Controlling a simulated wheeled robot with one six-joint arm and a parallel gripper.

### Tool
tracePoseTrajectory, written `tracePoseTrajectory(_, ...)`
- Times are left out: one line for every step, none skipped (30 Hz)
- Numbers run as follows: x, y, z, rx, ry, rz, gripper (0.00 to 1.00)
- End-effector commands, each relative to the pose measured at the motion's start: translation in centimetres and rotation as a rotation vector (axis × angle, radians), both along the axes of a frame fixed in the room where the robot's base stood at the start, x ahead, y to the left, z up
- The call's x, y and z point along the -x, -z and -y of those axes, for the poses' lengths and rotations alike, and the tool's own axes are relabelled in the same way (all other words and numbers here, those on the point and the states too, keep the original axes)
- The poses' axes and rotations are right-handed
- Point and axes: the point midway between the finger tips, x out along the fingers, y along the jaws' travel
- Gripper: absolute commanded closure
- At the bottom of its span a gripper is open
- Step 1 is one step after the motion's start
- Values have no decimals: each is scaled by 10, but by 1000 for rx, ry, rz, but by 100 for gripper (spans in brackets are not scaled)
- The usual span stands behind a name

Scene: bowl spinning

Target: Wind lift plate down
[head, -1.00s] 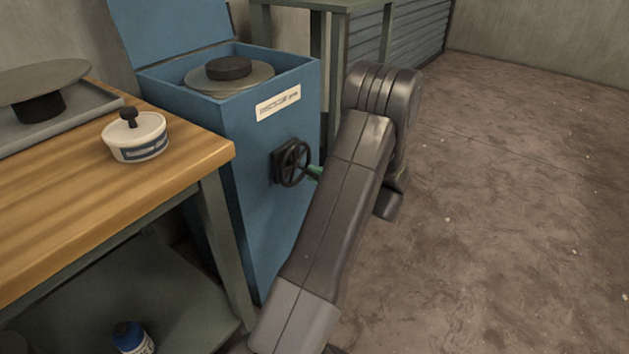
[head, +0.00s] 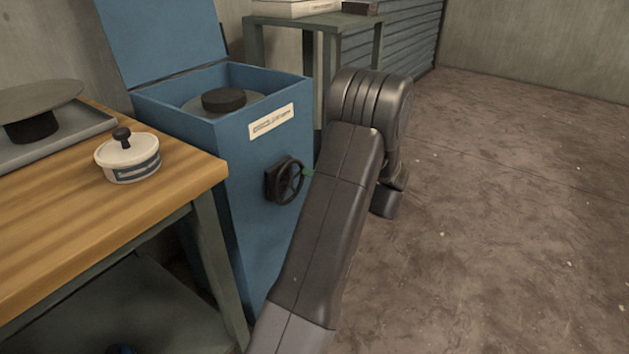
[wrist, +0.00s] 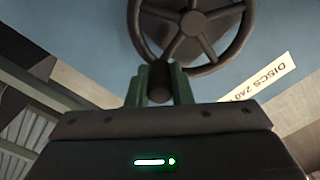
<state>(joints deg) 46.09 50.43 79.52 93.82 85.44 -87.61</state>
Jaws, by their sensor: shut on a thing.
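The blue cabinet (head: 250,205) stands open at the top beside the bench. Inside it the grey lift plate (head: 192,107) carries a dark round block (head: 223,100). The plate sits below the rim, and the front wall hides part of it. A black handwheel (head: 287,182) is on the cabinet's front; in the wrist view the wheel (wrist: 190,20) shows its rim and spokes. My gripper (wrist: 160,84) has its green fingers shut on the wheel's dark handle knob (wrist: 159,78). In the head view my arm hides most of the gripper; only a green fingertip shows.
A wooden bench (head: 110,240) at left holds a white lidded tub (head: 128,160) and a grey tray (head: 60,145) with a disc on a dark stand. A green-grey table (head: 350,22) stands behind the cabinet. The floor (head: 510,220) at right is clear.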

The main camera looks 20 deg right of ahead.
Motion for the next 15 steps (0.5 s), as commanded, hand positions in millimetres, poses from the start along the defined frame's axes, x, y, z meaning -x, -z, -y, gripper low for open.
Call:
tracePoseTrajectory(1,-3,0,36,0,28,100)
tracePoseTrajectory(1,-5,-1,59,0,46,100)
tracePoseTrajectory(1,-7,-1,89,0,70,100)
tracePoseTrajectory(1,-9,-1,111,0,87,100)
tracePoseTrajectory(2,-10,-2,133,0,104,100)
tracePoseTrajectory(2,-12,-2,163,0,127,100)
tracePoseTrajectory(3,-14,-3,185,0,145,100)
tracePoseTrajectory(3,-15,-4,207,0,161,100)
tracePoseTrajectory(4,-17,-4,237,0,185,100)
tracePoseTrajectory(4,-19,-5,259,-1,203,100)
tracePoseTrajectory(4,-20,-5,282,-1,221,100)
tracePoseTrajectory(5,-22,-6,312,-1,244,100)
tracePoseTrajectory(6,-24,-7,334,-1,261,100)
tracePoseTrajectory(6,-25,-8,357,-1,279,100)
tracePoseTrajectory(7,-26,-9,386,-1,302,100)
